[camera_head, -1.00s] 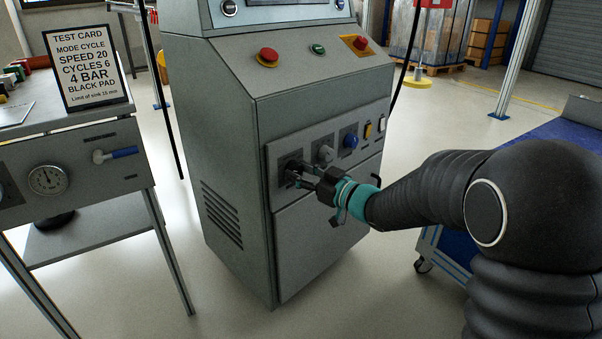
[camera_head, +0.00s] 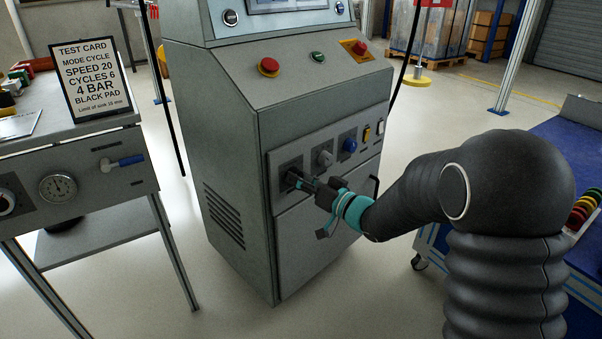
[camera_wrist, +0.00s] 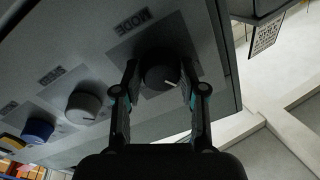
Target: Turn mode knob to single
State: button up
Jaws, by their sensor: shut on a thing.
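The mode knob (camera_wrist: 160,76) is a dark round knob with a white pointer mark, under the label MODE in the wrist view. My gripper (camera_wrist: 160,88) has one finger on each side of it and is shut on it. In the head view my gripper (camera_head: 296,181) reaches the left end of the knob panel (camera_head: 322,146) on the grey machine. The mode knob itself is mostly hidden there by the fingers. I cannot read the mode positions around the knob.
A grey speed knob (camera_head: 325,158) and a blue knob (camera_head: 349,145) sit to the right on the same panel. A door handle (camera_head: 375,186) is below right. The test card (camera_head: 90,72) reads MODE CYCLE. A blue bench (camera_head: 575,150) stands at right.

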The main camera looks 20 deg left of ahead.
jog(key=shift+m+p, duration=0.5)
jog(key=shift+m, duration=0.6)
jog(key=o, duration=1.1)
jog(key=shift+o, duration=0.2)
jog(key=v, duration=1.2)
jog(key=shift+f, duration=0.15)
